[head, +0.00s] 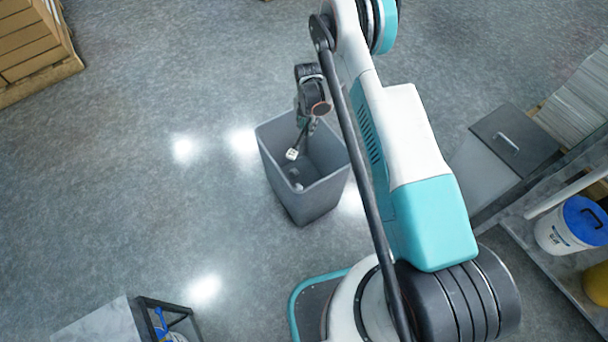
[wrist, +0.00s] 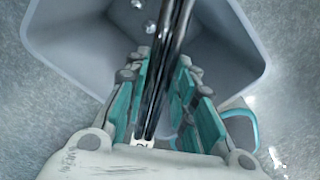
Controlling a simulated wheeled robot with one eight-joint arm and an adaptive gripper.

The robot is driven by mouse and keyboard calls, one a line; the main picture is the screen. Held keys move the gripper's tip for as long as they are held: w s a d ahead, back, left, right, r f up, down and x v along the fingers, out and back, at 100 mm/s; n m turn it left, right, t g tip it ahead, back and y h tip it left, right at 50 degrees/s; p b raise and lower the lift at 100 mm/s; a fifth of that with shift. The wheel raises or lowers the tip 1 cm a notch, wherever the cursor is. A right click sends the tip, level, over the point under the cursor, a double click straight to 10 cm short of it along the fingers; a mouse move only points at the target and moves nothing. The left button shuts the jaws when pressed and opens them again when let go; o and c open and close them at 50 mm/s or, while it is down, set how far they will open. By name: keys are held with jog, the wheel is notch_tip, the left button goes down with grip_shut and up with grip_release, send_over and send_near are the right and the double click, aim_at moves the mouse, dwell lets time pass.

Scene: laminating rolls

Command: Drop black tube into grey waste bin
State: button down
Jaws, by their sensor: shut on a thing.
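The black tube (wrist: 171,50) is long, thin and glossy. In the wrist view it runs between the teal-padded fingers of my gripper (wrist: 163,72), which is shut on it. In the head view my gripper (head: 306,122) hangs over the far part of the open grey waste bin (head: 314,200). There the tube is mostly hidden, with only a thin dark part showing below the fingers. The bin also fills the upper part of the wrist view (wrist: 80,45), under the tube and fingers.
A few small pale items (head: 297,186) show inside the bin. Grey floor is clear left of it. A stack of boxes (head: 35,45) stands at the top left. A grey cabinet (head: 512,135) and a shelf with a blue-lidded tub (head: 570,228) stand at the right.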

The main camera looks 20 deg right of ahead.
jog(key=shift+f+b, duration=0.4)
jog(key=shift+f, duration=1)
jog(key=c, duration=1.3)
grip_release()
notch_tip(320, 180, up, 12)
